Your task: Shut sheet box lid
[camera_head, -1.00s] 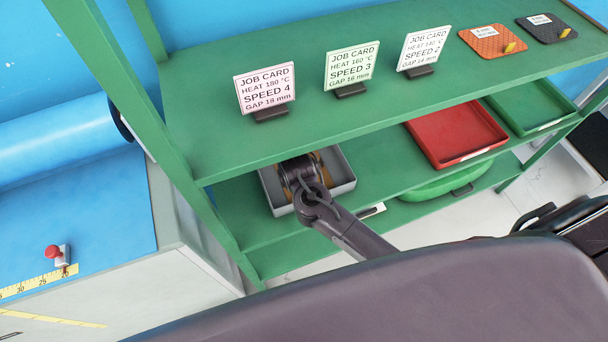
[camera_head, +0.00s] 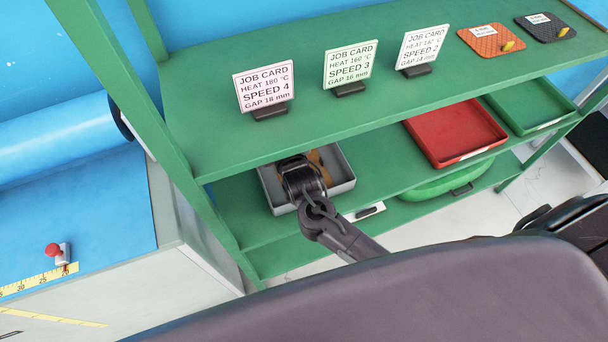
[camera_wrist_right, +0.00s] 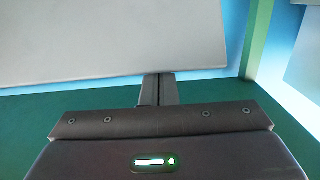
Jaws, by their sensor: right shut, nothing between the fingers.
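A pale grey flat panel (camera_wrist_right: 110,40) fills the upper part of the right wrist view, its lower edge raised above a green surface; it looks like a lid, but I cannot be sure. My right gripper (camera_wrist_right: 157,80) is shut and empty, its fingertips at that lower edge; I cannot tell if they touch. In the head view my right arm reaches into the green shelf unit and hides its own gripper. A white front with a black handle (camera_head: 370,211) shows beside the arm on a lower shelf, possibly the sheet box; most of it is hidden. My left gripper is out of view.
The green top shelf (camera_head: 210,90) overhangs the lower ones and carries job cards. Below it are a grey tray (camera_head: 342,188) partly behind my arm, a red tray (camera_head: 455,132) and a green tray (camera_head: 530,104). A green upright (camera_head: 150,130) stands to the left.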

